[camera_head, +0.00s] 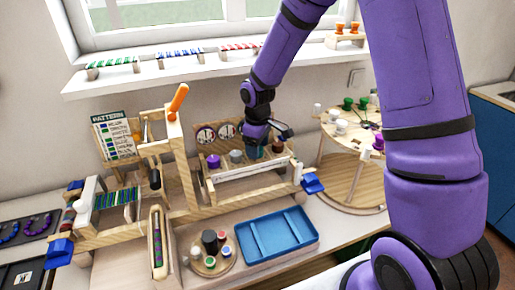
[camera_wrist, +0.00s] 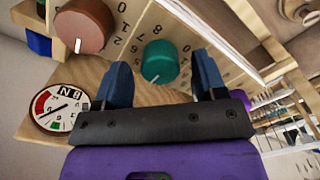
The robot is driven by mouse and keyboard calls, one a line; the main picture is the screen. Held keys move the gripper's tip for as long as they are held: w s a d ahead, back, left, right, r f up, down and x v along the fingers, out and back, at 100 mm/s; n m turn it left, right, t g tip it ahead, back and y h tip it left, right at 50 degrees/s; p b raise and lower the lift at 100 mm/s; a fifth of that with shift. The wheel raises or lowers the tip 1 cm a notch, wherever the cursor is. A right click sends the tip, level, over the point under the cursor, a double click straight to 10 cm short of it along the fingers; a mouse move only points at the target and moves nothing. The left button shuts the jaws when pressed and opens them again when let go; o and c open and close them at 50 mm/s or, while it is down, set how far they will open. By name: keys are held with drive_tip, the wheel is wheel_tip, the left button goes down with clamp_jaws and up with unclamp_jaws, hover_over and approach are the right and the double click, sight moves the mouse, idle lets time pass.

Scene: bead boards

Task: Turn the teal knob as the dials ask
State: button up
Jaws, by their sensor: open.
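The teal knob (camera_wrist: 158,62) is round with a white mark on its lower edge in the wrist view, set on a wooden panel with printed numbers. My gripper (camera_wrist: 162,72) is open, its two blue fingers on either side of the knob with gaps visible; I cannot tell its depth to the knob. In the head view my gripper (camera_head: 257,135) is at the panel and mostly hides the knob. Two round dials (camera_head: 206,135) (camera_head: 227,131) stand behind the panel. One dial (camera_wrist: 62,108) shows in the wrist view with red and green zones and a dark needle.
A brown knob (camera_wrist: 85,27) sits beside the teal one. Purple (camera_head: 213,161) and grey (camera_head: 236,156) knobs are to the left on the panel. A blue tray (camera_head: 268,252) lies in front. A round wooden stand (camera_head: 345,140) is close on the right.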

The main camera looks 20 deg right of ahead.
wheel_tip(320, 180, up, 10)
idle(0.4)
idle(0.3)
drive_tip(key=s+d+r+m+t, duration=0.3)
drive_tip(key=s+d+r+m, duration=0.1)
drive_tip(key=s+r, duration=1)
drive_tip(key=s+d+r+m+t, duration=0.1)
drive_tip(key=s+r+m, duration=0.1)
drive_tip(key=s, duration=0.5)
drive_tip(key=s+d+r+m+t, duration=0.1)
drive_tip(key=s+d+r+m, duration=0.1)
drive_tip(key=s, duration=0.6)
drive_tip(key=shift+s+r+m, duration=0.2)
drive_tip(key=shift+r+m, duration=0.15)
drive_tip(key=shift+m, duration=0.15)
